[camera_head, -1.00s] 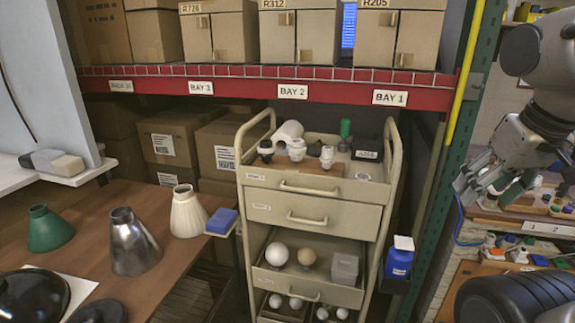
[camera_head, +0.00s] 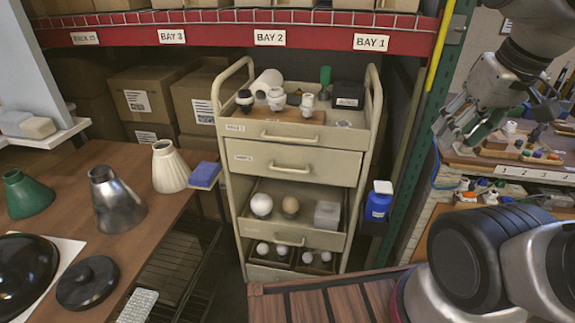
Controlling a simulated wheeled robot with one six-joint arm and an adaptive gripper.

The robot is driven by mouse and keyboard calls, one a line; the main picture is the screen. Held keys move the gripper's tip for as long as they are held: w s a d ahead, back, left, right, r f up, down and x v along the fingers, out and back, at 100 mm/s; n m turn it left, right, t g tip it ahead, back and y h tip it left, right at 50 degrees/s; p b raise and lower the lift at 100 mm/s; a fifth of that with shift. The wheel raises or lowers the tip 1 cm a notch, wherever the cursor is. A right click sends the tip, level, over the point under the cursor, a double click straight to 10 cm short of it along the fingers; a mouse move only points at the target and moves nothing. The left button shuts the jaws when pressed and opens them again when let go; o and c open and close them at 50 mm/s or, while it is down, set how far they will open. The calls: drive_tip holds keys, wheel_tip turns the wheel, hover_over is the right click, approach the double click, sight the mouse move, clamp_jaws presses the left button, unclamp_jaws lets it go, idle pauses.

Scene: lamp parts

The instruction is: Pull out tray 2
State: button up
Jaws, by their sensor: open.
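A beige cart (camera_head: 236,160) stands in the middle with trays stacked one above another. The top tray front (camera_head: 262,134) and the second tray front (camera_head: 325,170) each have a bar handle. The second one's handle (camera_head: 291,168) is clear of my gripper, and this front looks flush with the cart. Small labels sit at the left of these fronts; I cannot read them surely. A lower tray (camera_head: 318,240) shows round bulbs (camera_head: 261,204) and a clear box inside. My gripper (camera_head: 447,128) is open and empty at the upper right, well apart from the cart.
A blue bottle (camera_head: 377,207) sits at the cart's right side. A wooden table with lamp shades (camera_head: 117,205) is at left. A slatted brown surface (camera_head: 330,305) lies in front of the cart. A green post and side bench (camera_head: 520,172) stand right.

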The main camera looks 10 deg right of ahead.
drive_tip(key=w+a+f+n+g, duration=0.1)
drive_tip(key=a, duration=0.1)
drive_tip(key=a+f+n+g, duration=0.1)
drive_tip(key=a+f, duration=0.1)
drive_tip(key=w+a+f+n, duration=0.1)
drive_tip(key=f, duration=0.1)
drive_tip(key=shift+w+a+g, duration=0.3)
drive_tip(key=shift+a+g, duration=0.1)
drive_tip(key=shift+c, duration=0.3)
drive_tip(key=n+t+h, duration=0.8)
drive_tip(key=t+h, duration=0.2)
drive_tip(key=t, duration=0.1)
approach(286, 171)
drive_tip(key=x, duration=0.9)
drive_tip(key=shift+w+d+f, duration=0.1)
drive_tip(key=shift+w+d, duration=0.05)
drive_tip(key=shift+c, duration=0.2)
